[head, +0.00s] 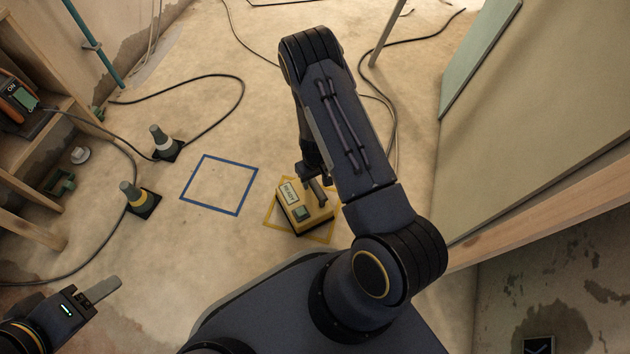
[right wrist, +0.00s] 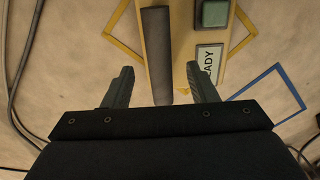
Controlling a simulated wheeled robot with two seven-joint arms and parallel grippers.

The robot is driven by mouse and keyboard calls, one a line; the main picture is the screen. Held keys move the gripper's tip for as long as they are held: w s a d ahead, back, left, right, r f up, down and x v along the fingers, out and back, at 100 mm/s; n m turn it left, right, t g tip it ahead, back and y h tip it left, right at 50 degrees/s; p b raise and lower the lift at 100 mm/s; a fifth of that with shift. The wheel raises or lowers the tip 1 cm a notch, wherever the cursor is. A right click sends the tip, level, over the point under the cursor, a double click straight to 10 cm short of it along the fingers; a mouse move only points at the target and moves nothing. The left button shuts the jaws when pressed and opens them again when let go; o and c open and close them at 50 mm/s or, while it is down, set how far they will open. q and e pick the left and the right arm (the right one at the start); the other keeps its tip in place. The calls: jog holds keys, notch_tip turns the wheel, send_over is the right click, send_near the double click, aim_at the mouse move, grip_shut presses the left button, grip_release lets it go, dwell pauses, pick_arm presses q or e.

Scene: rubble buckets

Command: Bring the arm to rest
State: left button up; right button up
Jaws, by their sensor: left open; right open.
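My right arm reaches down over the floor in the head view, and its gripper (head: 312,182) is at a yellow box-shaped device. In the right wrist view the two fingers (right wrist: 160,88) are apart, with the dark handle (right wrist: 156,50) of the device between them and no finger visibly touching it. The yellow device (head: 306,212) has a green button and a "READY" label, and sits within a yellow taped square. My left gripper (head: 100,290) is at the lower left of the head view, open, empty and away from everything. Its second finger is hard to make out.
A blue taped square (head: 238,211) on the floor is empty. A wooden shelf (head: 30,130) is at the left, and a leaning panel (head: 540,110) at the right.

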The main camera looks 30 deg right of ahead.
notch_tip(320, 180, up, 4)
jog(key=shift+f+p, duration=0.1)
jog(key=shift+p, duration=0.5)
jog(key=s+a+r+m+t+y, duration=0.1)
jog(key=a+r+t+y, duration=0.15)
jog(key=r, duration=1.15)
jog(key=s+a+r+t+y, duration=0.1)
jog(key=a+r+y, duration=0.15)
jog(key=r, duration=1.15)
jog(key=s+a+r+t+h, duration=0.1)
jog(key=s+a+r, duration=0.1)
jog(key=s+r, duration=0.55)
jog(key=s+a+r+t, duration=0.15)
jog(key=s+r, duration=0.25)
jog(key=s, duration=0.6)
notch_tip(320, 180, up, 38)
jog(key=p, duration=3.8)
jog(key=shift+a, duration=0.15)
